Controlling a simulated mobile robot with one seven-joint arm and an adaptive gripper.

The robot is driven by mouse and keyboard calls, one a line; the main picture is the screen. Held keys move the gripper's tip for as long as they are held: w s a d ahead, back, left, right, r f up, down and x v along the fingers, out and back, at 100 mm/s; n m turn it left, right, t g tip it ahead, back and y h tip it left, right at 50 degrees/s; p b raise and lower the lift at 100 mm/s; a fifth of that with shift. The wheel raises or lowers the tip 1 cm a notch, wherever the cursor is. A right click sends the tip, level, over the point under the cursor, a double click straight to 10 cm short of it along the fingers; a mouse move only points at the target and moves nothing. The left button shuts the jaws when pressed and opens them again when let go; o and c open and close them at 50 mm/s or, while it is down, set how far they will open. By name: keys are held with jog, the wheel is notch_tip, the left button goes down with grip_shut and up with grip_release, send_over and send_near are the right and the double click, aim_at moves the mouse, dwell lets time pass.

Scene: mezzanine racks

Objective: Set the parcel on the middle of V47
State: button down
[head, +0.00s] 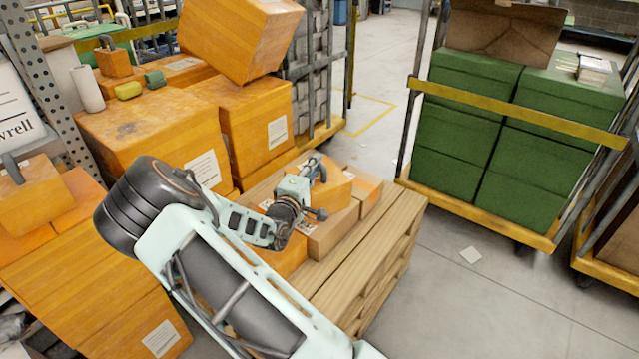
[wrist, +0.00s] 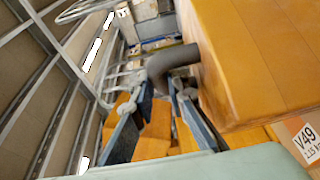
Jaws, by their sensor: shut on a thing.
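The parcel is a small orange box with a grey handle. It shows in the head view (head: 334,194) over the cartons on the pallet, and large at the right of the wrist view (wrist: 258,55). My gripper (head: 314,172) is at the parcel's handle; in the wrist view its two blue-grey fingers (wrist: 163,92) close on the handle (wrist: 177,60). I cannot tell whether the parcel rests on the cartons or hangs just above them. A label reading V49 (wrist: 304,138) shows below the parcel in the wrist view. No label reading V47 can be made out.
A wooden pallet (head: 385,245) carries low cartons (head: 335,236) around the parcel. Large orange boxes (head: 150,130) are stacked at the left, with another handled box (head: 115,63) on top. A caged cart of green boxes (head: 460,145) stands right. Floor between (head: 440,290) is mostly clear.

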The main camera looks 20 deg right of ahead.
aim_at(319, 177)
jog(key=shift+w+d+f+b, duration=0.2)
jog(key=shift+w+d+f, duration=0.15)
jog(key=shift+f, duration=0.2)
jog(key=shift+w+d+f+b, duration=0.15)
jog(key=shift+w+d+f, duration=0.1)
jog(key=shift+d+f, duration=0.25)
jog(key=shift+w+f+b, duration=0.1)
jog(key=shift+f+b, duration=0.35)
jog(key=shift+f, duration=1.3)
jog(key=c, duration=2.3)
grip_release()
jog(key=shift+f, duration=0.15)
jog(key=o, duration=0.4)
jog(key=shift+r, duration=0.25)
jog(key=p+v, duration=0.2)
jog(key=v, duration=1)
